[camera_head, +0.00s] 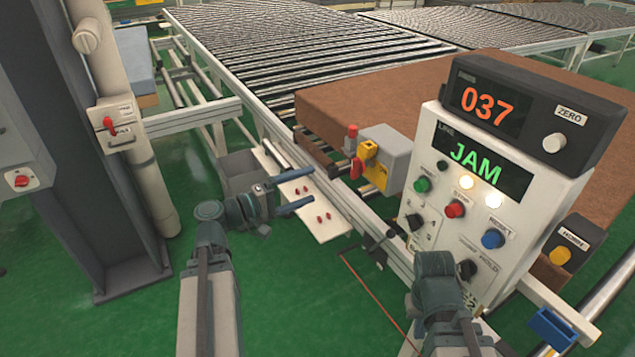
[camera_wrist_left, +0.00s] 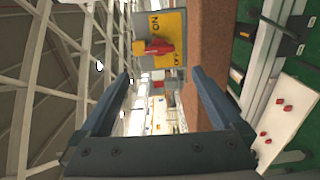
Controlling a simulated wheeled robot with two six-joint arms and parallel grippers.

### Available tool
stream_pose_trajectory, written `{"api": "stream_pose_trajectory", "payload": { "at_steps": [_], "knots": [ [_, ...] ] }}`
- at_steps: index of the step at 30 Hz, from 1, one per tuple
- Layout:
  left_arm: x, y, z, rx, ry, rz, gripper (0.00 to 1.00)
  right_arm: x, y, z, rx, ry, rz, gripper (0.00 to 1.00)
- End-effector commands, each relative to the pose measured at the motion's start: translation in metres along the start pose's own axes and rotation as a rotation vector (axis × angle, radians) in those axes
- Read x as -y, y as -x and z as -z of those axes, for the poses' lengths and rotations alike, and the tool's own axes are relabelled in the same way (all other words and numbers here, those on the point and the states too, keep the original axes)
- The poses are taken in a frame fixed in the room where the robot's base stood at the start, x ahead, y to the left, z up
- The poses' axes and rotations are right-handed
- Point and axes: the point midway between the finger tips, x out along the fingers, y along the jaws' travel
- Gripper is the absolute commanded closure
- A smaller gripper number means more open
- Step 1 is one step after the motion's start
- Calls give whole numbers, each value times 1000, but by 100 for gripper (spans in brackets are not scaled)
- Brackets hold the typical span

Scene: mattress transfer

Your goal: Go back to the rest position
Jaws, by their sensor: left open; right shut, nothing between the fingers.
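My left gripper (camera_head: 311,185) is in the middle left of the head view. It is open and empty, its two blue-grey fingers spread above a white board. In the left wrist view the fingers of my left gripper (camera_wrist_left: 161,76) stand apart with nothing between them. My right arm comes in at the bottom, and its wrist joint is in front of the control panel (camera_head: 530,172). The fingers of my right gripper do not show.
The white board (camera_head: 328,230) carries small red pieces. A yellow switch box (camera_head: 375,171) with a red handle sits by the conveyor (camera_head: 300,40). A brown mattress (camera_head: 345,100) lies behind it. The panel reads 037 and JAM. A grey column (camera_head: 85,140) stands left.

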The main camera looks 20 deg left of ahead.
Motion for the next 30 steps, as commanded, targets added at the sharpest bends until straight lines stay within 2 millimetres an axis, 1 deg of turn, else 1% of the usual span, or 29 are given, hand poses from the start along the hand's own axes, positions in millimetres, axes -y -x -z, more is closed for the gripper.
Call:
{"api": "stream_pose_trajectory", "payload": {
  "at_steps": [2,6,17,20,23,26,27,29,30],
  "knots": [
    [0,4,0,-1,0,0,0,0,0,0,0,0,0,100],
    [0,6,0,1,0,0,0,0,0,0,0,0,0,100],
    [0,6,0,0,0,0,0,0,0,0,0,0,0,100],
    [3,1,-5,15,-4,15,0,0,0,0,0,0,0,100],
    [19,-17,-25,81,-25,88,0,0,0,0,0,0,0,100],
    [52,-45,-66,209,-75,234,0,0,0,0,0,0,0,100],
    [67,-55,-85,269,-103,303,0,0,0,0,0,0,0,100],
    [91,-66,-114,361,-151,412,0,0,0,0,0,0,0,100],
    [105,-71,-132,419,-185,482,0,0,0,0,0,0,0,100]
  ]
}}
